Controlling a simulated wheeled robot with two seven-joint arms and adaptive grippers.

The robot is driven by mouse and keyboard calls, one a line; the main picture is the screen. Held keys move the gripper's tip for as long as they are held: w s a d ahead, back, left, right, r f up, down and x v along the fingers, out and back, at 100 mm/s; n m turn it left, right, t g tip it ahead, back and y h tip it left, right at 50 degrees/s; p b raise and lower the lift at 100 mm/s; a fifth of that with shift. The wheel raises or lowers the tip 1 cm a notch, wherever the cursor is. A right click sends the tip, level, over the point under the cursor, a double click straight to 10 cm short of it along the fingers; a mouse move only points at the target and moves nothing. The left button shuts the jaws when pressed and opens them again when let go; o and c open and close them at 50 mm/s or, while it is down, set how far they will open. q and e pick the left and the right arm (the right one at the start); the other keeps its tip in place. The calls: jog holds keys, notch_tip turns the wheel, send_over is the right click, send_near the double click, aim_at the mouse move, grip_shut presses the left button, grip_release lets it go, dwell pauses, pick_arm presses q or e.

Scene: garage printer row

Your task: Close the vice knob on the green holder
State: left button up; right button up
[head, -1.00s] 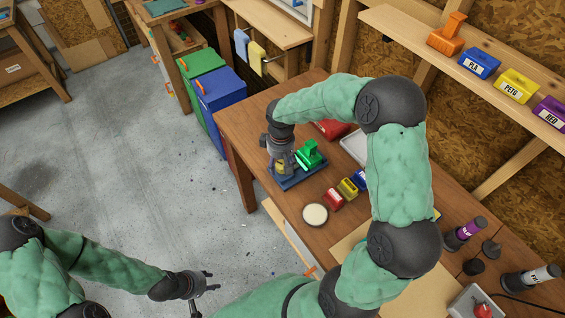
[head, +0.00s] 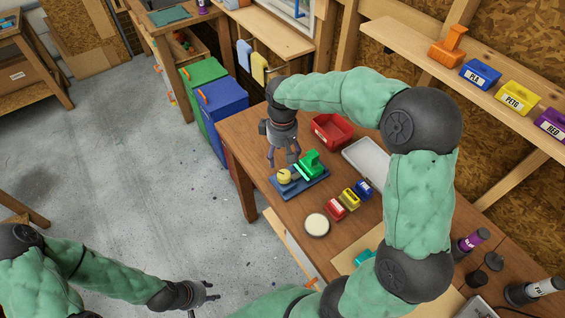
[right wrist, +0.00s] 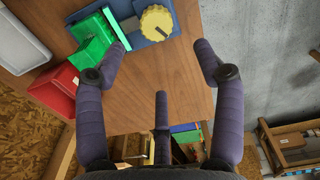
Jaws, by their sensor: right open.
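The green holder (head: 312,163) stands on a blue base (head: 300,189) on the workbench. The yellow vice knob (head: 284,176) sits at the left end of that base. In the right wrist view the knob (right wrist: 156,22) is a ridged yellow disc, with the green holder (right wrist: 93,42) to its left. My right gripper (head: 284,161) is open and empty, above and just behind the knob; in the right wrist view its fingers (right wrist: 160,58) are spread apart, with the knob beyond their tips. My left gripper (head: 203,299) is low at the lower left, over the floor, away from the bench; its finger gap is unclear.
A red bin (head: 332,131) and a pale tray (head: 366,157) lie behind and right of the holder. Small red, yellow and blue boxes (head: 349,198) and a round cream disc (head: 317,225) stand in front. Green and blue cabinets (head: 222,108) stand left of the bench.

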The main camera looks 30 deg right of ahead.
jog(key=shift+r, duration=0.95)
